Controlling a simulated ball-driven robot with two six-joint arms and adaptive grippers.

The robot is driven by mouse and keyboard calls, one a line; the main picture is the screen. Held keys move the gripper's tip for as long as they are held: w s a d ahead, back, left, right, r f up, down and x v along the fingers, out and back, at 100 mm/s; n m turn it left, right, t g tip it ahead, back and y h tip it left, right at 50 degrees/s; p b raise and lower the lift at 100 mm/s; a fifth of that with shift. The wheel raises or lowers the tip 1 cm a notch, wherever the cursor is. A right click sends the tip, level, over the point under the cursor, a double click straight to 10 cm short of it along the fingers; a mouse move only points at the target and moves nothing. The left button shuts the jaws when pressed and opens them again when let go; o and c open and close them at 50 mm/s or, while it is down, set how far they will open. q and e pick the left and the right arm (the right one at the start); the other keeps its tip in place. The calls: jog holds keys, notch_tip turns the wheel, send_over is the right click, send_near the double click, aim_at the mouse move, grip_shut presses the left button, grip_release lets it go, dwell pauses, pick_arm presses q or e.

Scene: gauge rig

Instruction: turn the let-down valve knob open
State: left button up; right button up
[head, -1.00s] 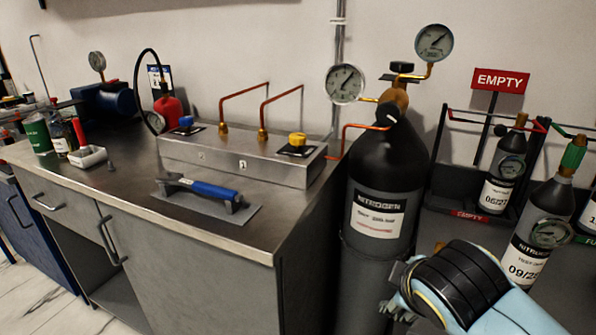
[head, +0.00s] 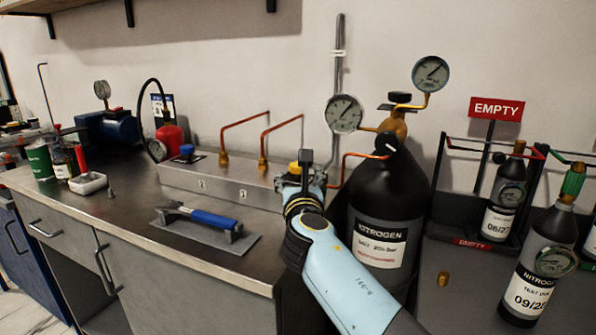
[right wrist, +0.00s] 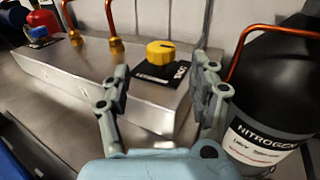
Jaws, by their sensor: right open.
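A steel manifold box (head: 225,185) on the bench carries a yellow knob (head: 294,168) at its right end and a blue knob (head: 187,150) at its left end. I cannot read which one is marked let-down. In the right wrist view the yellow knob (right wrist: 160,52) stands on a black label plate with a dark pointer mark on top. My right gripper (right wrist: 163,78) is open and empty, its fingers spread either side of the line to the yellow knob, apparently short of it. In the head view my right gripper (head: 305,180) partly hides the knob and the box's right end. My left gripper is not in view.
A black nitrogen cylinder (head: 378,215) with gauges and a copper pipe stands close right of my right arm. A blue-handled tool (head: 205,218) lies on the bench in front. Racked bottles stand at right.

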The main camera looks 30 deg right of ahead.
aim_at(298, 171)
jog(key=b+x, duration=0.1)
jog(key=x, duration=0.5)
